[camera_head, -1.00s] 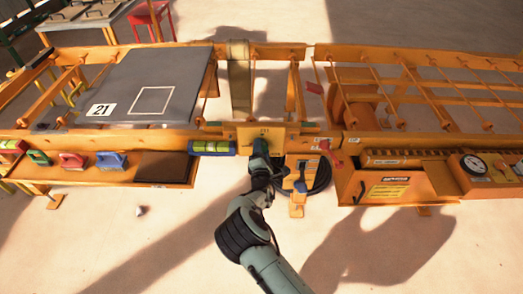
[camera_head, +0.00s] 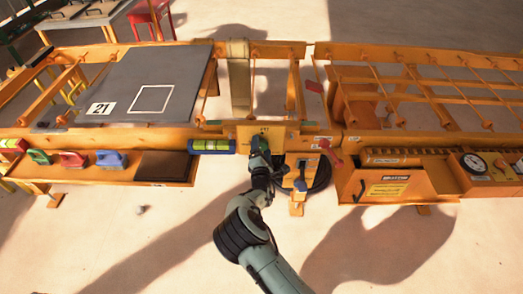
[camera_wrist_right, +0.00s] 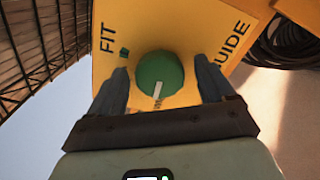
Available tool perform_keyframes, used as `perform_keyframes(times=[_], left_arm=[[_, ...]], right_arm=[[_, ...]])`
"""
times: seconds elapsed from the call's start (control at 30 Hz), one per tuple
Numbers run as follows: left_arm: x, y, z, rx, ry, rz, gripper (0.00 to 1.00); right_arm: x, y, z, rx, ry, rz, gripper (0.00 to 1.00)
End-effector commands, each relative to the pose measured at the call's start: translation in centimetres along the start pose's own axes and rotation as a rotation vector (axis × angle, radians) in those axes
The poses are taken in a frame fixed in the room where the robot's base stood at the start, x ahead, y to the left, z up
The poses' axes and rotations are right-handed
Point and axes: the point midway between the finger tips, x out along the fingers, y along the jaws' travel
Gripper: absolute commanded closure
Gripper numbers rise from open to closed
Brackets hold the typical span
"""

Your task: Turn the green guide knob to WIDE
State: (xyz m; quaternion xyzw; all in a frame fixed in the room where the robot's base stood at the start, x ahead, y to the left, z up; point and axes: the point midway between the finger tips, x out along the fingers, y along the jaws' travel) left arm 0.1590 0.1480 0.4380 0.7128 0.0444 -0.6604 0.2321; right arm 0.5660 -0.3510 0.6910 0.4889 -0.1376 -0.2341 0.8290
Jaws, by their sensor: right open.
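The green guide knob (camera_wrist_right: 160,72) is round, with a white pointer line that points down toward my palm in the right wrist view. It sits on a yellow plate (camera_wrist_right: 190,22) that reads FIT at left, beside a small green square, and GUIDE at right. Small lettering at the pointer's tip is too small to read. My right gripper (camera_wrist_right: 162,80) is open, with one finger on each side of the knob; I cannot tell whether they touch it. In the head view my right gripper (camera_head: 259,148) is at the plate and hides part of the knob. My left gripper is not in view.
A level vial (camera_head: 211,146) lies just left of the plate. A black coil (camera_head: 318,174) and a red lever (camera_head: 330,153) are at right. A grey panel (camera_head: 185,70) lies behind.

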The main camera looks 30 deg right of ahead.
Motion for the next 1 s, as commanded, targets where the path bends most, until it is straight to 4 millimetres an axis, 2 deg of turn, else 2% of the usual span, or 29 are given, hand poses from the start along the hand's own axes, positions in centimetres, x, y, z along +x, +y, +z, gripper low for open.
perform_keyframes(times=[0.13, 0.23, 0.5, 0.7, 0.83, 1.0], left_arm=[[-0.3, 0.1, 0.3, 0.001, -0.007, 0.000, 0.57], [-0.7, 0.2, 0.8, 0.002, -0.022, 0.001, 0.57], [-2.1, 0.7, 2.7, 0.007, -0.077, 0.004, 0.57], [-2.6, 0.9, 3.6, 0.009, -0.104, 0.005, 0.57], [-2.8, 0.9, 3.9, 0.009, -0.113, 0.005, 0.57], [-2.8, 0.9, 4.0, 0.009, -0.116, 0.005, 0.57]], right_arm=[[-0.8, 0.1, 0.0, 0.001, 0.001, -0.001, 0.18], [-2.3, 0.1, 0.0, 0.000, 0.002, -0.002, 0.18], [-8.4, 0.2, 0.0, -0.003, 0.003, -0.002, 0.18], [-11.9, 0.1, 0.0, -0.002, 0.002, -0.001, 0.18], [-13.0, 0.0, 0.0, -0.001, 0.001, -0.001, 0.18], [-13.4, 0.0, 0.0, -0.001, 0.001, 0.000, 0.18]])
